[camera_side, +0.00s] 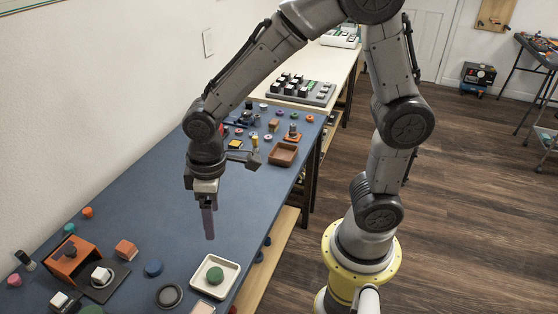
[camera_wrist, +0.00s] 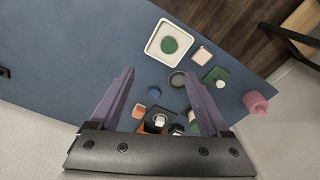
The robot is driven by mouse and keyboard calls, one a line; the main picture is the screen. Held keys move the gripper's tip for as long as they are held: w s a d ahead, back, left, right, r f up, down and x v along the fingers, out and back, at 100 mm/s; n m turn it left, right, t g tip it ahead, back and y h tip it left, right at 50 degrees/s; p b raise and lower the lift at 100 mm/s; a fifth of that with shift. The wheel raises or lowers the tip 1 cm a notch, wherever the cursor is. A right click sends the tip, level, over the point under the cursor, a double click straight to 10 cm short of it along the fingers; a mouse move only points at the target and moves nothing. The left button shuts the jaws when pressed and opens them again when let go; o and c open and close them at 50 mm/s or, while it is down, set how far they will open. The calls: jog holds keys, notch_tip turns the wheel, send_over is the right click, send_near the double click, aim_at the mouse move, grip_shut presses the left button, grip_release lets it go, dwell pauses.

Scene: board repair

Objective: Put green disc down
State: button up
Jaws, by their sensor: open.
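The green disc (camera_side: 215,275) lies flat in a shallow white square tray (camera_side: 236,273) near the front of the blue table. The disc (camera_wrist: 169,44) also shows in the wrist view, near the middle of the tray (camera_wrist: 152,46). My gripper (camera_side: 209,238) hangs above the table, pointing down, behind the tray and apart from it. In the wrist view my gripper (camera_wrist: 159,72) has its two purple fingers spread wide with nothing held between them.
A dark round dish (camera_side: 169,295), a blue piece (camera_side: 153,268) and an orange block (camera_side: 126,249) sit left of the tray. An orange arch-like holder (camera_side: 76,258) stands further left. The mid-table (camera_side: 150,205) is clear. A brown tray (camera_side: 284,154) and small parts lie behind.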

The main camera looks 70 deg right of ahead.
jog(key=s+d+r+m+t, duration=0.4)
jog(key=s+d+r, duration=0.5)
jog(key=s+r, duration=0.3)
jog(key=shift+s+d+r+m+t, duration=0.3)
jog(key=shift+s+d+m, duration=0.1)
jog(key=shift+s, duration=0.45)
